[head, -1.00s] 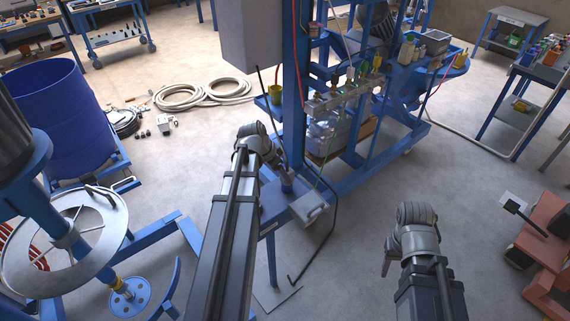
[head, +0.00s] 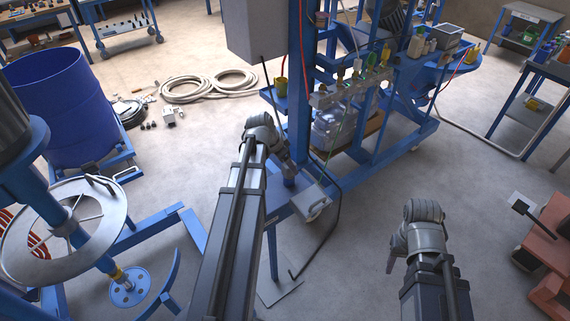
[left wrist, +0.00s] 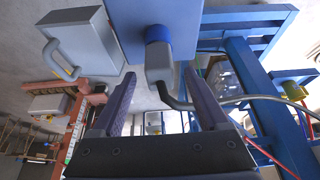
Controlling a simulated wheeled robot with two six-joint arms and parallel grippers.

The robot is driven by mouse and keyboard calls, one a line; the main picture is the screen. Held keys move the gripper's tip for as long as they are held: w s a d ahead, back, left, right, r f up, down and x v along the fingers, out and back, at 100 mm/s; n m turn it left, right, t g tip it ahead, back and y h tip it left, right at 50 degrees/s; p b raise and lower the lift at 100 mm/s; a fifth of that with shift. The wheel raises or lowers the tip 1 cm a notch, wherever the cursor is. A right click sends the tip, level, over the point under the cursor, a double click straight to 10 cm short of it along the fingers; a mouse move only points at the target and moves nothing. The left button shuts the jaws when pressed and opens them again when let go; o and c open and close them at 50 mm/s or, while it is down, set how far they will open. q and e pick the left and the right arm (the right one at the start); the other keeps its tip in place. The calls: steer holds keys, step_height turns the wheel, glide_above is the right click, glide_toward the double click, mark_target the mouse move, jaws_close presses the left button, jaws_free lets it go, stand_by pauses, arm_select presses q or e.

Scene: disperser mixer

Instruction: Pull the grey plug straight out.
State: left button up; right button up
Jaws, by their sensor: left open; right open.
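The grey plug (left wrist: 158,66) sits in a blue socket (left wrist: 157,34) on a blue panel in the left wrist view, with a dark cable bending away from it. My left gripper (left wrist: 158,76) is open. Its two fingertips are on either side of the plug, with visible gaps. In the head view my left gripper (head: 288,165) is at the blue stand and hides most of the plug. My right gripper (head: 390,264) is open and empty over bare floor at the right.
A grey box with a handle (head: 312,202) is beside the socket. The dark cable (head: 338,215) hangs down to the floor. A blue post (head: 298,90) and a valve manifold (head: 345,90) stand behind the left gripper. Open floor (head: 350,265) separates the arms.

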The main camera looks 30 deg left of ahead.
arm_select(q)
steer(key=b+x, duration=0.4)
steer(key=x, duration=0.1)
steer(key=shift+w+f, duration=0.1)
steer(key=shift+f, duration=0.1)
steer(key=shift+c, duration=0.4)
jaws_close()
stand_by(0.7)
steer(key=shift+r, duration=0.15)
steer(key=shift+r+p, duration=2.95)
steer(key=shift+p, duration=0.1)
steer(key=shift+r+p, duration=2)
